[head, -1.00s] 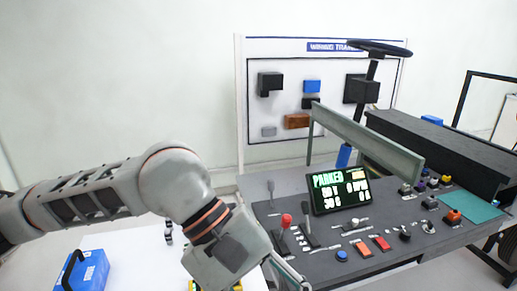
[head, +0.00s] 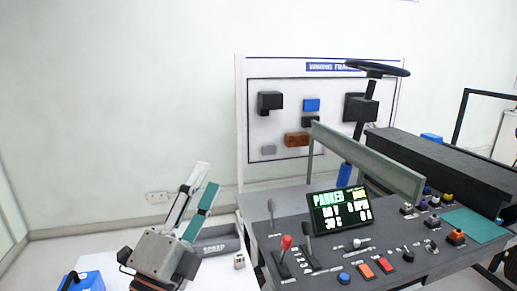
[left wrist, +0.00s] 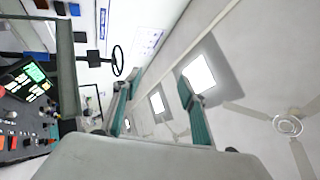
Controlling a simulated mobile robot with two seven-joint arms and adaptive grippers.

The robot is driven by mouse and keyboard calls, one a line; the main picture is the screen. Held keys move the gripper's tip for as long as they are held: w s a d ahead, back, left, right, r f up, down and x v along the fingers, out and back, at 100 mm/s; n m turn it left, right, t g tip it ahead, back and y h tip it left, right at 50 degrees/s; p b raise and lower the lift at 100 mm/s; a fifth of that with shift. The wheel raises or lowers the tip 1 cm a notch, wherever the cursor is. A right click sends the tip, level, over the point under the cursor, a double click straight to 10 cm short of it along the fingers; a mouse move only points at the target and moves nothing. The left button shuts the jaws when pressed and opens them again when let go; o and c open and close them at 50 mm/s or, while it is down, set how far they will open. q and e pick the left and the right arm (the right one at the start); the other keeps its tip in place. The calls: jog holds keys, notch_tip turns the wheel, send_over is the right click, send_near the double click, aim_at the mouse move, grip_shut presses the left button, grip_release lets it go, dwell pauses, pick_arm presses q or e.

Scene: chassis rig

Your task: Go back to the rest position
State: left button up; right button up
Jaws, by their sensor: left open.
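My left gripper (head: 198,205) is at the lower left of the head view, above the white table, with its fingers pointing up. Its fingers stand apart and nothing is between them. In the left wrist view the two green-padded fingers (left wrist: 160,108) also show apart and empty, with the ceiling and wall behind them. The gripper is to the left of the dark control console (head: 400,236) and touches nothing that I can see. My right gripper is not in view.
The console carries a screen (head: 340,209) reading PARKED, a red-knobbed lever (head: 286,242) and several buttons. A grey scrap bin (head: 222,246) and a blue box (head: 82,283) are near the gripper. A steering wheel (head: 378,69) stands behind. The air above the left table is free.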

pick_arm(q)
jog(key=s+a+f+n+g+y, duration=0.1)
jog(key=a+f+n+g+y, duration=0.1)
jog(key=a+f+n+y, duration=0.45)
jog(key=a+f+n+g+y, duration=0.1)
jog(key=a+f+g, duration=0.25)
jog(key=f, duration=0.65)
jog(key=s+a+f+n+g+y, duration=0.1)
jog(key=a+f+n+y, duration=0.3)
jog(key=a+f, duration=0.3)
jog(key=s+a+f+n+g+y, duration=0.1)
jog(key=s+a+f+n+g, duration=0.1)
jog(key=s+a+f+g, duration=0.45)
jog(key=s+a+f+n+g+y, duration=0.1)
jog(key=s+a+f+n+g, duration=0.15)
jog(key=s+f, duration=0.75)
jog(key=d+f+n+t+h+b, duration=0.1)
jog(key=d+f+t+h+b, duration=0.1)
jog(key=d+f, duration=0.6)
jog(key=w+d+f+n+t+h+b, duration=0.1)
jog(key=d+f+h+b, duration=0.4)
jog(key=f, duration=1)
jog(key=d+n+t, duration=0.1)
jog(key=d, duration=0.2)
jog(key=shift+f, duration=0.15)
jog(key=shift+w, duration=0.1)
